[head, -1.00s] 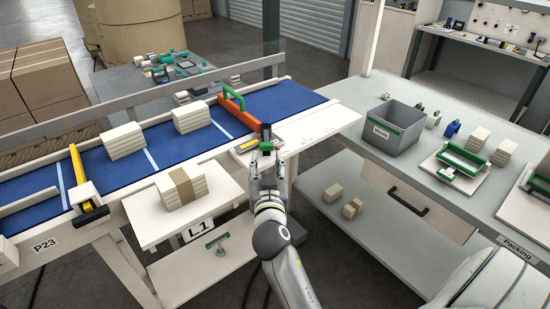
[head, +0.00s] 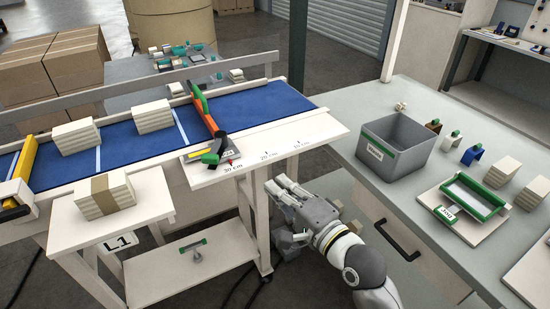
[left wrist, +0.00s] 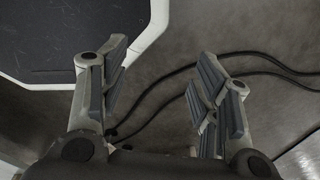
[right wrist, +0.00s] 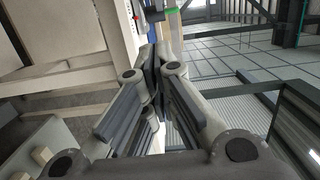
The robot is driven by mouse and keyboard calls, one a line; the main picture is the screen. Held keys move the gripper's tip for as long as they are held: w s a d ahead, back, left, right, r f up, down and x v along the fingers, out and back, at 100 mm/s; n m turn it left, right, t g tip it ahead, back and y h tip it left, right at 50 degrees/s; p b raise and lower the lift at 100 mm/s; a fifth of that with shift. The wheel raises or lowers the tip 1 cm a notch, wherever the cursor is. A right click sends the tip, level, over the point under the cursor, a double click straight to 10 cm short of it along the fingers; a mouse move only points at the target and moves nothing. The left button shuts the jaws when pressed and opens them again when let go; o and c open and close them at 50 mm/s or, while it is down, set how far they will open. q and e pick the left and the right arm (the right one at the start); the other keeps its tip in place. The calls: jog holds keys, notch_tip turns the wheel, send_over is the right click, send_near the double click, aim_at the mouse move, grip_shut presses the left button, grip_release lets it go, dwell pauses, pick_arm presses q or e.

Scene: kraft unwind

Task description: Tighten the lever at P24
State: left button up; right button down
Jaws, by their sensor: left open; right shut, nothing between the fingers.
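An orange guide bar (head: 207,112) crosses the blue belt at its right end. I cannot read a P24 label. My right gripper (head: 276,187) is shut and empty, below and right of the lever, beside the table's front edge and apart from it. The right wrist view shows its closed fingers (right wrist: 155,65) and a green piece at the top, too cropped to identify. My left gripper (left wrist: 163,88) is open and empty above the floor, outside the head view.
A yellow bar (head: 22,172) crosses the belt's left end. Paper stacks (head: 75,137) lie on the belt and a banded stack (head: 105,193) on the front shelf. A grey bin (head: 395,146) stands on the right bench. Cables (left wrist: 180,70) cross the floor under my left gripper.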

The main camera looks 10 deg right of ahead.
jog(key=p, duration=0.2)
send_near(217, 150)
jog(key=w+d, duration=0.2)
jog(key=d, duration=0.1)
pick_arm(q)
jog(key=shift+d+r+p, duration=0.2)
jog(key=shift+r+p, duration=0.4)
jog(key=shift+r, duration=0.85)
pick_arm(e)
jog(key=shift+w+a, duration=0.25)
jog(key=shift+a, duration=0.35)
jog(key=shift+w+a, duration=0.3)
jog(key=shift+a, duration=0.3)
jog(key=shift+w+a, duration=0.25)
jog(key=shift+a, duration=0.35)
pick_arm(q)
jog(key=shift+a+r, duration=0.1)
jog(key=shift+a, duration=0.05)
